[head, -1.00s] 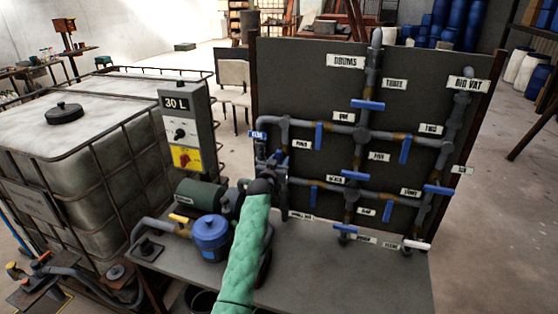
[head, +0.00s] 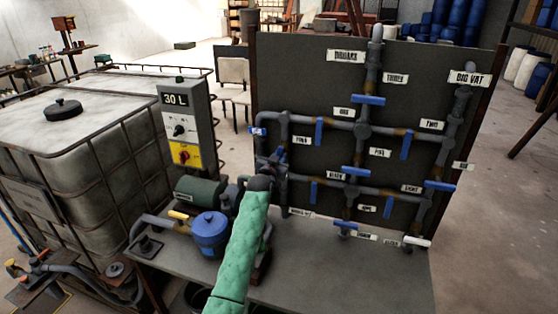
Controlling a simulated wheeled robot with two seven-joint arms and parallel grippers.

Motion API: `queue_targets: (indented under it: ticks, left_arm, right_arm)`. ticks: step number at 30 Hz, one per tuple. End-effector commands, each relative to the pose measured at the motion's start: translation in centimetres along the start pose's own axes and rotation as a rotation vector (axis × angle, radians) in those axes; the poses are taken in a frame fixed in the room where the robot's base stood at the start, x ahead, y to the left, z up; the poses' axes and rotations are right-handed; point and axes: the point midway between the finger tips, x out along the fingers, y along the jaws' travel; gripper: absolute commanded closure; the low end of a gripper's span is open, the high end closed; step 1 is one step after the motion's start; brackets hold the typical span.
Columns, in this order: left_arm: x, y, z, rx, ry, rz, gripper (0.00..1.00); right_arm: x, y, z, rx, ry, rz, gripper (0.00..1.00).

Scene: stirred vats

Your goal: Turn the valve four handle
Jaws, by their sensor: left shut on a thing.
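The pipe panel (head: 310,75) stands in the middle with blue-handled valves and small white labels. The label that seems to read four (head: 302,140) is beside the left upright pipe. My left gripper (head: 271,161) is at that pipe, just below and left of the label, shut on the valve four handle. The dark gripper and its wrist hide most of this handle, so its angle is unclear. My green-sleeved left arm reaches up to it from the bottom. My right gripper is not in view.
Neighbouring blue handles include an upright one (head: 319,131) to the right and a level one (head: 355,172) further right. A blue-lidded pot (head: 209,235) and green pump (head: 200,193) sit left of my arm. The grey bench top (head: 350,275) is clear in front.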

Motion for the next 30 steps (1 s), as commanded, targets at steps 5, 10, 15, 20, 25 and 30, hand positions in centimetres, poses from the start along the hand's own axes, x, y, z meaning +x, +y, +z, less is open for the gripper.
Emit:
queue_targets:
  ticks: [5, 10, 15, 20, 25, 30]
  left_arm:
    - [0.0, 0.0, 0.4, 0.158, 0.001, 0.0, 1.0]
    - [0.0, 0.1, 0.3, 0.321, 0.001, 0.0, 1.0]
    - [0.0, 0.1, 0.3, 0.483, 0.001, 0.0, 1.0]
    - [0.0, 0.2, 0.3, 0.635, 0.001, 0.0, 1.0]
    - [0.0, 0.2, 0.3, 0.796, -0.001, 0.0, 1.0]
    - [0.0, 0.3, 0.3, 0.956, 0.0, 0.001, 1.0]
  right_arm:
    - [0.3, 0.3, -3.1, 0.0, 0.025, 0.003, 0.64]
    - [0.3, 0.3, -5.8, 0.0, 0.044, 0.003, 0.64]
    - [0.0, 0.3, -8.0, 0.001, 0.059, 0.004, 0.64]
    - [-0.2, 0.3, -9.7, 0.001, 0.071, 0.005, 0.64]
    - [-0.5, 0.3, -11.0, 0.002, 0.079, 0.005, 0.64]
    - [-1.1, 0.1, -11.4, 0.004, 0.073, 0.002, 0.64]
